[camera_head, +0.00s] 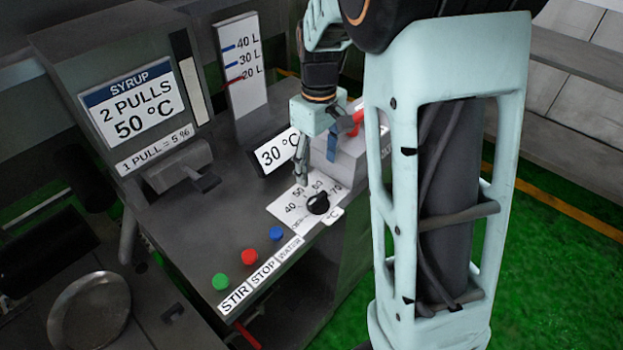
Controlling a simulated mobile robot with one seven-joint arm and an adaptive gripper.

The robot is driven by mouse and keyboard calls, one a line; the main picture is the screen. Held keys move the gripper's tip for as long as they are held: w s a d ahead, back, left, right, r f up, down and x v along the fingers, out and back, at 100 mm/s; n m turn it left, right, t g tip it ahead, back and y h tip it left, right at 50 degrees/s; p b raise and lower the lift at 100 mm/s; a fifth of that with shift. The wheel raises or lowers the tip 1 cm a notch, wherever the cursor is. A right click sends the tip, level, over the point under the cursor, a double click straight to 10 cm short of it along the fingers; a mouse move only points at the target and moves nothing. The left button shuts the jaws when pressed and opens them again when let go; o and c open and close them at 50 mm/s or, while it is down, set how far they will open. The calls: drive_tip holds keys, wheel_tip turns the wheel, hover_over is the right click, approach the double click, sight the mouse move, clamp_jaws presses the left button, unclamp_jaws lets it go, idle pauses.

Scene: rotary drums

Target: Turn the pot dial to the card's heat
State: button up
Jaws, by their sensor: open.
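The pot dial (318,204) is a black knob on a white scale plate (284,211) with marks including 40, 50, 60 and 70. Which mark its pointer faces is too small to tell. The card (130,103) at the upper left reads SYRUP, 2 PULLS, 50 °C. A display (276,153) behind the dial reads 30 °C. My gripper (301,181) is open and points down above the far side of the scale, near the 50 mark. It appears empty and apart from the knob. My arm comes down from the top right.
Green (221,281), red (249,257) and blue (277,233) buttons line the front edge, by STIR, STOP and WATER labels. A level gauge (242,65) stands behind. A grey box (350,160) with a red part is right of my gripper. A lever (204,182) sits below the card.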

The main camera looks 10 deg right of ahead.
sight(318, 198)
wheel_tip(318, 198, down, 10)
drive_tip(key=shift+s+d+f, duration=0.1)
drive_tip(key=shift+s+f, duration=0.05)
drive_tip(key=shift+f, duration=0.1)
drive_tip(key=c, duration=1.2)
